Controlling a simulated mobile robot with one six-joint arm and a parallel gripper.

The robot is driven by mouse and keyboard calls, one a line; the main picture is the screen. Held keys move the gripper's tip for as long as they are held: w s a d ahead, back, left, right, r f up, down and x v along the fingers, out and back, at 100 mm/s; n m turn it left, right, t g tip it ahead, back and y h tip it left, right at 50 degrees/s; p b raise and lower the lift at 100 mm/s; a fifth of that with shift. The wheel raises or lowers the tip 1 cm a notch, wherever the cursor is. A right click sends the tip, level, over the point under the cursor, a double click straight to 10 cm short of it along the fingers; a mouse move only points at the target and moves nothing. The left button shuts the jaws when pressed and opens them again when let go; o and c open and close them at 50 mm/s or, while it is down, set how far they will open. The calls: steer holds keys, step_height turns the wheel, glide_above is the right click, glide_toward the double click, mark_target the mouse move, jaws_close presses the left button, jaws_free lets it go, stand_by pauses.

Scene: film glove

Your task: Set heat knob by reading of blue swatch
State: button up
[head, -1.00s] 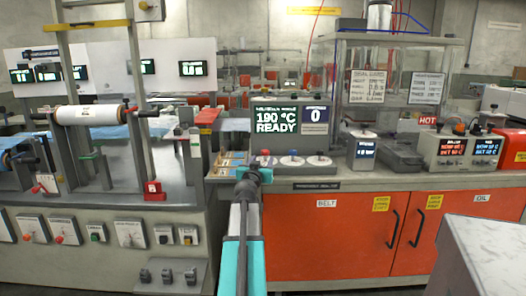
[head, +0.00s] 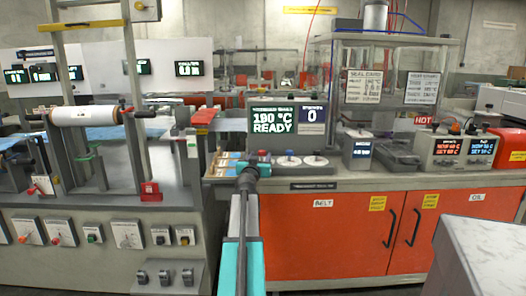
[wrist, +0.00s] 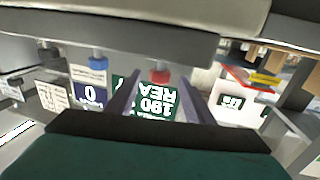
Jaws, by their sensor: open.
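A grey heat unit stands on the bench, and its screen (head: 272,120) reads 190 °C READY. A smaller display (head: 312,115) beside it reads 0. Along its front are a red knob (head: 264,155), a blue knob (head: 289,158) and a third round dial (head: 315,160). Small cards with blue and tan patches (head: 228,160) lie left of the knobs; their print is too small to read. My gripper (head: 250,170) is open just in front of the red knob. In the upside-down wrist view, the red knob (wrist: 160,76) appears between the fingers, apart from them; the blue knob (wrist: 97,62) is beside.
A small display box (head: 357,149) and twin-display controllers (head: 462,147) stand right on the bench. Orange cabinets (head: 340,240) are below it. A roller station (head: 90,115) is at left, and a pale marble-topped block (head: 490,250) at lower right.

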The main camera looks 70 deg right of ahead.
steer(key=shift+w+d+p, duration=0.15)
steer(key=shift+w+d, duration=0.1)
steer(key=shift+d, duration=1.15)
steer(key=shift+w+d+p, duration=0.15)
steer(key=shift+w+d, duration=0.05)
steer(key=shift+d, duration=1.2)
steer(key=shift+w+d+p, duration=0.15)
steer(key=shift+w+d, duration=0.1)
steer(key=shift+d, duration=1.15)
steer(key=c, duration=1.1)
steer(key=shift+o, duration=0.3)
steer(key=shift+r+t+p, duration=0.15)
steer(key=shift+t+p, duration=0.15)
steer(key=shift+p, duration=0.45)
steer(key=n+t+p, duration=0.1)
steer(key=p, duration=0.2)
steer(key=t+p, duration=0.1)
steer(key=p, duration=0.2)
steer(key=shift+w+n+y, duration=0.3)
steer(key=shift+w+n, duration=0.05)
steer(key=shift+n, duration=0.05)
steer(key=t+p, duration=0.1)
steer(key=p, duration=0.4)
steer(key=n+t+p, duration=0.1)
steer(key=p, duration=0.4)
steer(key=shift+w+r+y, duration=0.2)
steer(key=shift+w+y, duration=0.05)
steer(key=shift+y, duration=0.15)
